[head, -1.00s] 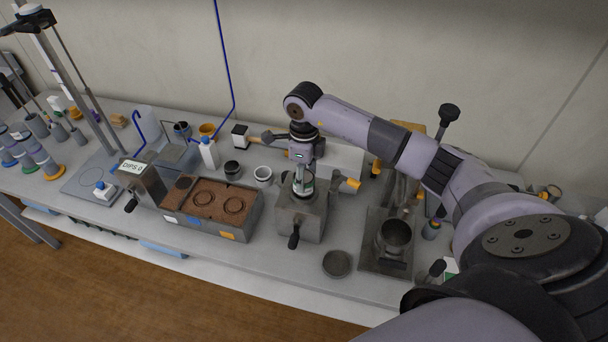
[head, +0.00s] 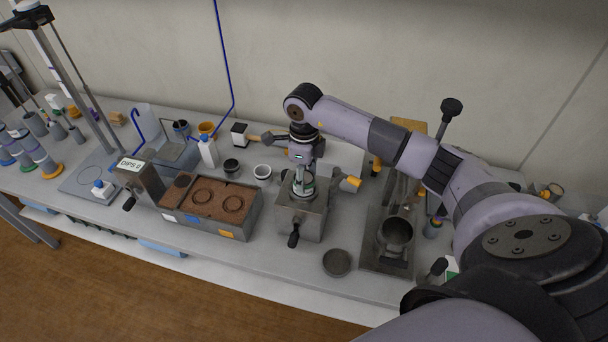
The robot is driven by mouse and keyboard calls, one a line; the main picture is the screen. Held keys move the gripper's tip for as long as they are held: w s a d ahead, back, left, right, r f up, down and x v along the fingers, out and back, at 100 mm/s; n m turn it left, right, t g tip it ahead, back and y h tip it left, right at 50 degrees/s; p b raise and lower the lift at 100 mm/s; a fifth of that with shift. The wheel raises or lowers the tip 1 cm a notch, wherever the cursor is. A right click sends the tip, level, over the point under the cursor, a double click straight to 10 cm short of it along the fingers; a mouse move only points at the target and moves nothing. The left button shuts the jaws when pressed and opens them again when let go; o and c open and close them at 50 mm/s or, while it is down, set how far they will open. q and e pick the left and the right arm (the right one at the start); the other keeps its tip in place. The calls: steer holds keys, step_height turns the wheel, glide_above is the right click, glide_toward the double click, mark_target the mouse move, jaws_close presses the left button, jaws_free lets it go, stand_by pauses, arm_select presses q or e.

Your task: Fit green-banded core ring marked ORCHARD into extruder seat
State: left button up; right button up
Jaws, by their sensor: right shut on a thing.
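The core ring (head: 308,182) is a small metal ring with a green band; its marking is too small to read. My right gripper (head: 302,178) points down and is shut on the ring. The ring is at the top of the extruder (head: 300,215), a grey metal box with a black handle in front and an orange-tipped lever at its right. The seat under the ring is hidden by the ring and fingers, so I cannot tell whether the ring is fully down in it. My left gripper is not in view.
A soil tray (head: 245,227) with two ring marks stands left of the extruder. A black cup (head: 231,167) and a white cup (head: 262,172) stand behind it. A shallow dish (head: 337,263) lies front right, and a metal pot (head: 395,235) stands farther right.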

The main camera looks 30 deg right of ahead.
steer(key=shift+f, duration=0.35)
steer(key=o, duration=1.1)
steer(key=shift+o, duration=0.2)
